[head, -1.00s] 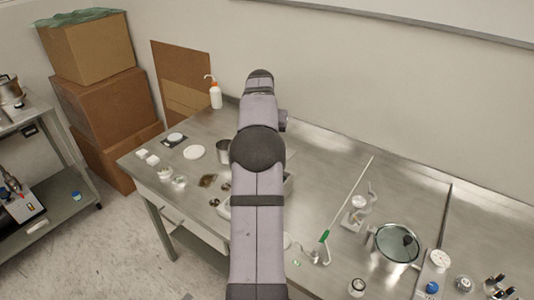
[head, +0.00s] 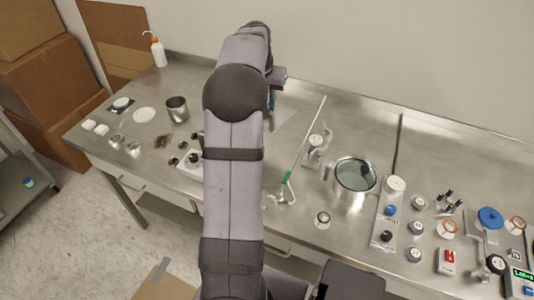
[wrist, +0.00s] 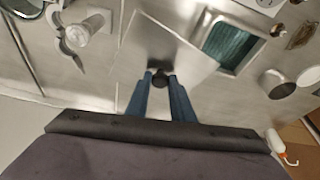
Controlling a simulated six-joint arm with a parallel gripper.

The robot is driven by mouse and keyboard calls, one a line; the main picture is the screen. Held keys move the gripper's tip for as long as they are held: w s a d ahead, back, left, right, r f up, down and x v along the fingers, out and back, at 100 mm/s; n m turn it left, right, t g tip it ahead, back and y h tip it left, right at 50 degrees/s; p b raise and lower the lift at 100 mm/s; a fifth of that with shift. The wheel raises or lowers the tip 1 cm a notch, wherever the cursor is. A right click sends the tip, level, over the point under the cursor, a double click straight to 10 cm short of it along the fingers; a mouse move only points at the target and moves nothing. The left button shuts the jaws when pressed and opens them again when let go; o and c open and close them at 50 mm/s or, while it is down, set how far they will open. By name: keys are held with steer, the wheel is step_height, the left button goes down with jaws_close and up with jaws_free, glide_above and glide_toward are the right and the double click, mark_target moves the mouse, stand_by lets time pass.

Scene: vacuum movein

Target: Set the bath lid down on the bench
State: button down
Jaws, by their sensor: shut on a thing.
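The bath lid (wrist: 165,45) is a flat metal sheet with a black knob (wrist: 160,77). In the wrist view my gripper's (wrist: 160,84) blue fingers are shut on that knob. I cannot tell whether the lid touches the bench. The water bath (wrist: 232,42) stands beside the lid, its top uncovered and teal water showing. In the head view my arm hides most of the bath and part of the lid (head: 291,119). The metal bench (head: 355,120) lies below, and my gripper (head: 272,98) shows just right of the arm.
A metal beaker (head: 177,109) and a wash bottle (head: 158,50) are to the left. Bare bench shows towards the wall.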

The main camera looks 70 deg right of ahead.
steer(key=shift+n, duration=0.3)
steer(key=f, duration=0.1)
steer(key=s+a+f, duration=0.1)
steer(key=f, duration=0.1)
steer(key=s+a+f, duration=0.1)
steer(key=f, duration=0.1)
steer(key=shift+s+a, duration=0.15)
steer(key=shift+a, duration=0.1)
steer(key=shift+w+d+f+n+t, duration=0.3)
steer(key=shift+f+n, duration=0.15)
steer(key=shift+n, duration=0.2)
steer(key=shift+w+d+f+n+t, duration=0.2)
steer(key=shift+w+d+f+n, duration=0.1)
steer(key=shift+f+n, duration=0.25)
steer(key=shift+f+p, duration=1.6)
steer(key=shift+f, duration=3.3)
steer(key=shift+f, duration=0.1)
steer(key=shift+f, duration=0.1)
steer(key=c, duration=1.5)
jaws_free()
steer(key=shift+c, duration=0.2)
